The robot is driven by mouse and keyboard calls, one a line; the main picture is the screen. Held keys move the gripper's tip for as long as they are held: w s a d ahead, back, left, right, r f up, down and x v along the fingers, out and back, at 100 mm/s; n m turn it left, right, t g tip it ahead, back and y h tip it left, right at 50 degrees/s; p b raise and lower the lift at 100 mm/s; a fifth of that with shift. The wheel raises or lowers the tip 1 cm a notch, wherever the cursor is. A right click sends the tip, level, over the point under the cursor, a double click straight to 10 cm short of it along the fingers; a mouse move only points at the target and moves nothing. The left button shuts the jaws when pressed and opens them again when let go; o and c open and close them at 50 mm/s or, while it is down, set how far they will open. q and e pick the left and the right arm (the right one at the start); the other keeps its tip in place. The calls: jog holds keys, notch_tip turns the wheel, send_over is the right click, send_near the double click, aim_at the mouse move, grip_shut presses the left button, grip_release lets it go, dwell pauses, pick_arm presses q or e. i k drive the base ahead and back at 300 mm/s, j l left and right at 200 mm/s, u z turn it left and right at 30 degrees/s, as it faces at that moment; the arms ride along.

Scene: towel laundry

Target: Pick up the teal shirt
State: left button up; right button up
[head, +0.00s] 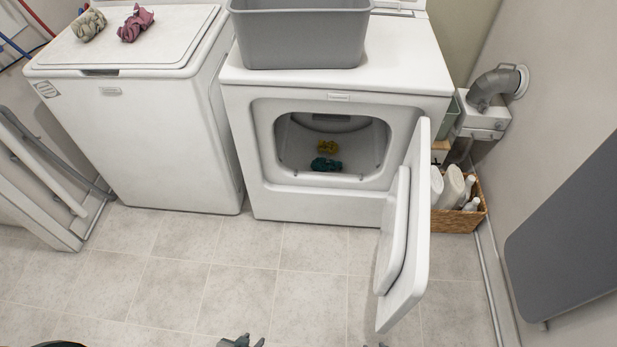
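The teal shirt (326,164) is a small crumpled bundle. It lies on the floor of the open dryer drum (290,155), near the opening.
The dryer door (408,240) stands open, swung out to the right of the opening. A grey bin (305,35) sits on the dryer. Two crumpled cloths (136,22) lie on the washer (140,140). A wicker basket (459,218) with bottles stands at right. The tiled floor ahead is clear.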

aim_at(322, 165)
jog(key=i+j, duration=0.15)
jog(key=i+j+z, duration=0.1)
jog(key=j, duration=0.3)
jog(key=i+j, duration=0.15)
jog(key=i, duration=0.3)
jog(key=i+j+u, duration=0.1)
jog(key=i, duration=0.3)
jog(key=i+j+u, duration=0.1)
jog(key=i, duration=0.35)
jog(key=j, duration=0.1)
